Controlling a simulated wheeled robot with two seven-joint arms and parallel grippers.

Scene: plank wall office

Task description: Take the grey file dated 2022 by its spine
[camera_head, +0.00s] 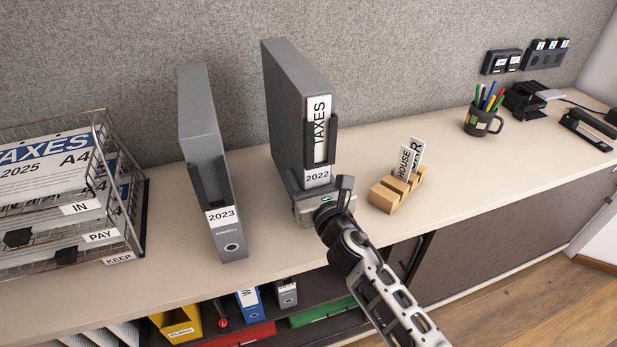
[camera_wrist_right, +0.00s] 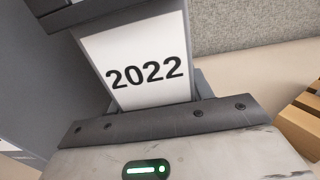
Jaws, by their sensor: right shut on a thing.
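The grey file dated 2022 (camera_head: 290,110) stands upright on the cabinet top, its spine facing me. The spine carries a TAXES label (camera_head: 319,130) and a white 2022 label (camera_head: 317,176). The 2022 label fills the middle of the right wrist view (camera_wrist_right: 148,65). My right gripper (camera_head: 316,190) is at the lower spine, just below the label, and is shut on the file. It hides the file's foot, and its fingertips are hard to make out. My left gripper is not in view.
A grey file dated 2023 (camera_head: 205,150) stands to the left. Farther left is a wire tray rack (camera_head: 122,185). A wooden stand (camera_head: 388,196) with HOUSE and CAR tags is close on the right. A pen mug (camera_head: 481,122) is farther right. Open shelves lie below.

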